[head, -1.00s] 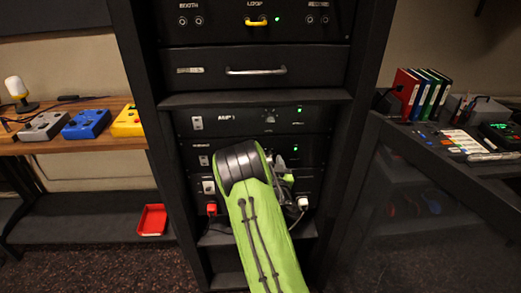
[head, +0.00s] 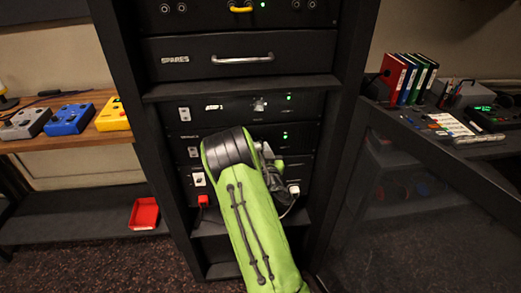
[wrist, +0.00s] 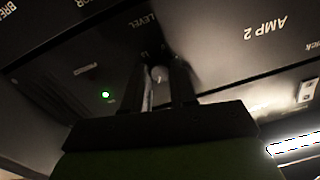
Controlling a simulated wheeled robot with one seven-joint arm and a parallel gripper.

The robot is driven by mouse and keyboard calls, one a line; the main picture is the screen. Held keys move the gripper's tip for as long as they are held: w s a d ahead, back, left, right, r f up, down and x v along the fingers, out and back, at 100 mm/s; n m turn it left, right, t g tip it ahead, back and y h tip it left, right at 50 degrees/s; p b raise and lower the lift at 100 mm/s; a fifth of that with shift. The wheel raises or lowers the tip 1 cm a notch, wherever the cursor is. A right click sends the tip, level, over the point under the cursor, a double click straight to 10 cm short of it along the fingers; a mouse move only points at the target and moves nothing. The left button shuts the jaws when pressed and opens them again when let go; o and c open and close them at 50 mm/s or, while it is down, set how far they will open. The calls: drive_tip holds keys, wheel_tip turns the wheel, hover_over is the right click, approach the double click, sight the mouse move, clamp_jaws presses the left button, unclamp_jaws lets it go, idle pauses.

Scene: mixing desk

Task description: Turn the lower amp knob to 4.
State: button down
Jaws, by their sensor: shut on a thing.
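The lower amp (wrist: 235,60), labelled AMP 2, fills the wrist view, which shows it turned upside down. Its level knob (wrist: 158,75) is between the fingers of my gripper (wrist: 161,69), below the word LEVEL. My gripper is shut on the knob; the fingers cover most of it, and I cannot read its setting. In the head view my gripper (head: 267,154) is at the rack front, and my arm hides the lower amp's knob. The upper amp (head: 232,107), labelled AMP 1, has its own knob (head: 260,103) in plain view above.
A drawer (head: 200,64) with a silver handle is above the amps. A red plug (head: 203,200) and a white plug (head: 293,189) with cables are below. Rack posts stand on both sides. A green light (wrist: 106,95) glows on the lower amp.

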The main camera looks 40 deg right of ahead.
drive_tip(key=n+p, duration=0.1)
drive_tip(key=n, duration=0.4)
drive_tip(key=shift+r+n, duration=0.1)
drive_tip(key=shift+n, duration=0.3)
drive_tip(key=n, duration=0.5)
drive_tip(key=shift+a, duration=0.1)
drive_tip(key=shift+n+g, duration=0.3)
drive_tip(key=shift+n, duration=0.1)
drive_tip(key=c, duration=0.9)
unclamp_jaws()
drive_tip(key=shift+w, duration=0.1)
